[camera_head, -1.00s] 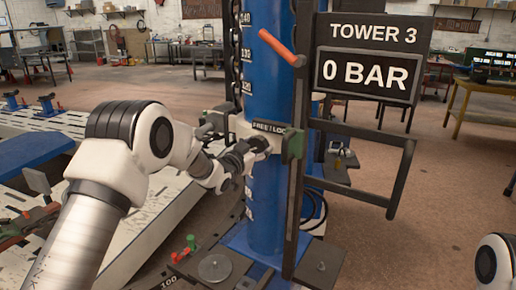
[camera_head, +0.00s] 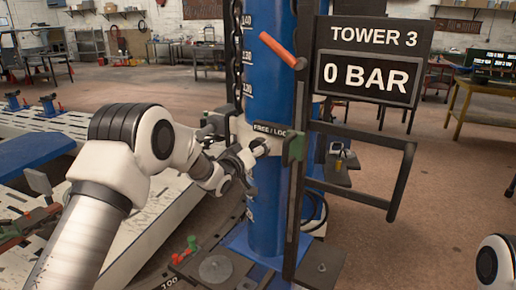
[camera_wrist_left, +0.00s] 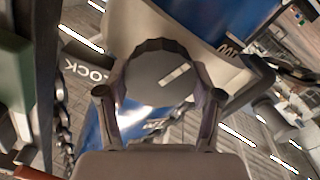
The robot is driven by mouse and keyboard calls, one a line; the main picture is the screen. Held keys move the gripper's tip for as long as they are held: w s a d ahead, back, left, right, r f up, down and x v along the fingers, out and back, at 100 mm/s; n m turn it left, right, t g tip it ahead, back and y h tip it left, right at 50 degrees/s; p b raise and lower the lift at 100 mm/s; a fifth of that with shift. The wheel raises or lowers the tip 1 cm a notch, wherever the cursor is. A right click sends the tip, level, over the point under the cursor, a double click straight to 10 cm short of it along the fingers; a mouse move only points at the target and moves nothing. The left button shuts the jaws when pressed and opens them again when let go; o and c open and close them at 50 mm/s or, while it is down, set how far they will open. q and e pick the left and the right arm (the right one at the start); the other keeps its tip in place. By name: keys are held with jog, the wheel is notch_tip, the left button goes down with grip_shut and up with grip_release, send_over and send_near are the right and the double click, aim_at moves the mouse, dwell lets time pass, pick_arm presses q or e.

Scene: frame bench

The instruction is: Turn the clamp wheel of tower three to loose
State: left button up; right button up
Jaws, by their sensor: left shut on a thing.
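Tower three is the blue column (camera_head: 266,205) with a sign (camera_head: 367,62) reading "TOWER 3" and "0 BAR". Its clamp wheel (camera_head: 259,146) is a small dark knob below a "FREE / LOC…" label (camera_head: 270,130), partly hidden by my gripper. In the left wrist view the wheel (camera_wrist_left: 150,72) is dark and ridged, with a slanted white mark on its face. My left gripper (camera_head: 250,162) is shut on the wheel, one finger on each side. The word "LOCK" (camera_wrist_left: 86,73) shows upside down, left of the wheel. My right gripper is not in view.
An orange lever (camera_head: 279,48) sticks out above the clamp. A chain (camera_head: 237,50) hangs left of the column. A dark frame (camera_head: 355,130) stands at its right. A slotted white bed (camera_head: 140,230) lies below my left arm. Open floor is at the right.

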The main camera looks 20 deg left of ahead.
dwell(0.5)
pick_arm(q)
jog(key=o, duration=1.1)
jog(key=shift+o, duration=0.2)
jog(key=v, duration=1.2)
